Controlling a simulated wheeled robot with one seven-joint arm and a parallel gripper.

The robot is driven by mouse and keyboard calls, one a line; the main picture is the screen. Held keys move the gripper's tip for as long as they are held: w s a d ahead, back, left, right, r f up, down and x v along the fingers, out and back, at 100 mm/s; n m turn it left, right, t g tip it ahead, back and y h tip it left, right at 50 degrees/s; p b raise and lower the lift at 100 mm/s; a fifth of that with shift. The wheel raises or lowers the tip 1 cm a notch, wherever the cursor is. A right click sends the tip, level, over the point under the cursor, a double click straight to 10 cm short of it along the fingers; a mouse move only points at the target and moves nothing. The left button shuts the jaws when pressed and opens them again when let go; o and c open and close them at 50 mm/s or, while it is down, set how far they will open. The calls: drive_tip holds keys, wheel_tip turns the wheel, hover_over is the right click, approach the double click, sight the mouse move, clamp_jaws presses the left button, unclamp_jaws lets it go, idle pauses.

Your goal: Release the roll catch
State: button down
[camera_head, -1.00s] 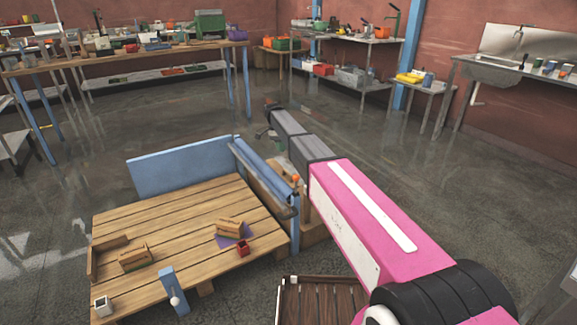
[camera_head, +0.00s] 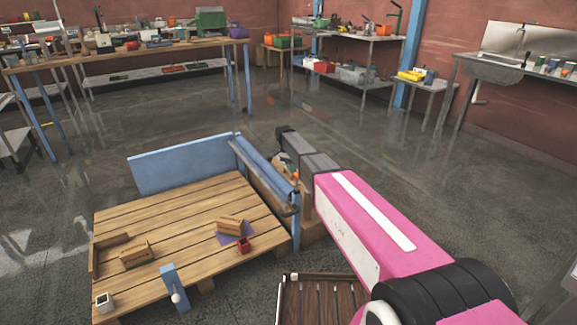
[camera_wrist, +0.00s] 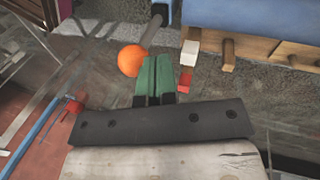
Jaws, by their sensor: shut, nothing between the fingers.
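My gripper (camera_wrist: 154,62) shows in the wrist view as two green fingers side by side, closed together with nothing between them. An orange ball-shaped knob (camera_wrist: 130,60) is just left of the fingertips, and a grey rod (camera_wrist: 152,29) is just beyond them. I cannot tell whether the fingers touch either, or which part is the roll catch. In the head view, a blue roll-like bar (camera_head: 264,167) runs along the right side of the wooden deck (camera_head: 190,215). A small orange spot (camera_head: 296,175) shows near its front end. The gripper itself is hidden in the head view.
A white block (camera_wrist: 189,48) and a red block (camera_wrist: 185,80) are close right of the fingers. A blue panel (camera_head: 180,165) stands along the deck's back. A dark slatted crate (camera_head: 322,300) is in front. Floor behind the arm is clear.

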drive_tip(key=shift+s+d, duration=0.1)
drive_tip(key=shift+s, duration=0.1)
idle(0.3)
drive_tip(key=s+d+f+t+y, duration=0.5)
drive_tip(key=s+d+t, duration=0.3)
drive_tip(key=s, duration=0.3)
drive_tip(key=shift+s+f+y, duration=0.15)
drive_tip(key=shift+s+y, duration=0.15)
idle(0.6)
drive_tip(key=shift+s+f, duration=0.1)
drive_tip(key=shift+f, duration=0.05)
idle(0.4)
